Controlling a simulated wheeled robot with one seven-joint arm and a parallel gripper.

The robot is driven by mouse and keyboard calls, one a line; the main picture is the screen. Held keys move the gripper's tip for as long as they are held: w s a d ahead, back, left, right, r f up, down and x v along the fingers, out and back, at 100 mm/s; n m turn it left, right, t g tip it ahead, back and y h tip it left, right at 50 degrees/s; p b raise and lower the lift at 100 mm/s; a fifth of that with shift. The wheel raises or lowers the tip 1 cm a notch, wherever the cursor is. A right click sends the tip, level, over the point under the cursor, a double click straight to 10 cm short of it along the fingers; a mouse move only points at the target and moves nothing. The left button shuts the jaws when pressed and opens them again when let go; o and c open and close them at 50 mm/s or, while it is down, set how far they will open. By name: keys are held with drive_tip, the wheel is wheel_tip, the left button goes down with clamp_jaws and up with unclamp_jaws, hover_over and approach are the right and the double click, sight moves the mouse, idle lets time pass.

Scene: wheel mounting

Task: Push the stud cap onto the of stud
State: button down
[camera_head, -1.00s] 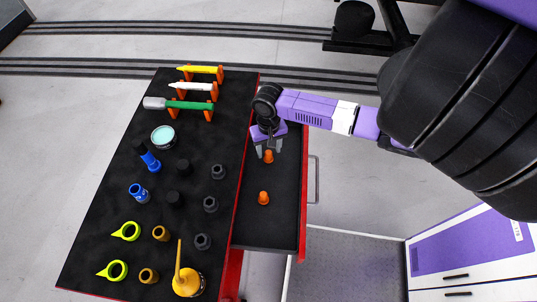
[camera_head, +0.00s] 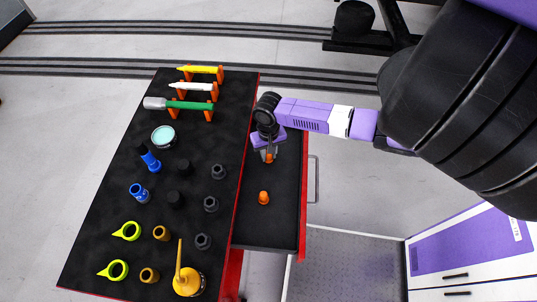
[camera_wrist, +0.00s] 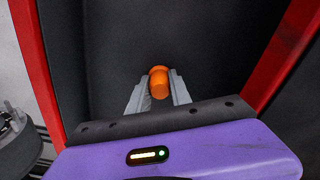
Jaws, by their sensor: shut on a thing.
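An orange stud cap (camera_head: 269,158) stands in the open black-lined drawer (camera_head: 267,228). My gripper (camera_head: 267,155) points down over it, with its fingers on either side of the cap. In the wrist view the grey fingertips (camera_wrist: 159,92) are shut on this orange cap (camera_wrist: 159,80). A second orange cap (camera_head: 263,198) stands in the same drawer, nearer the front of the picture, apart from my gripper. I cannot make out any stud in these views.
Left of the drawer, a black cart top (camera_head: 110,205) holds black sockets, a blue socket (camera_head: 138,192), yellow-green rings, a yellow oil can (camera_head: 187,282) and tools on orange racks. A metal drawer handle (camera_head: 314,178) sticks out right.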

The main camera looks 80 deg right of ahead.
drive_tip(key=shift+r, duration=0.15)
wheel_tip(320, 180, up, 20)
drive_tip(key=shift+p, duration=0.35)
drive_tip(key=c, duration=1.8)
unclamp_jaws()
clamp_jaws()
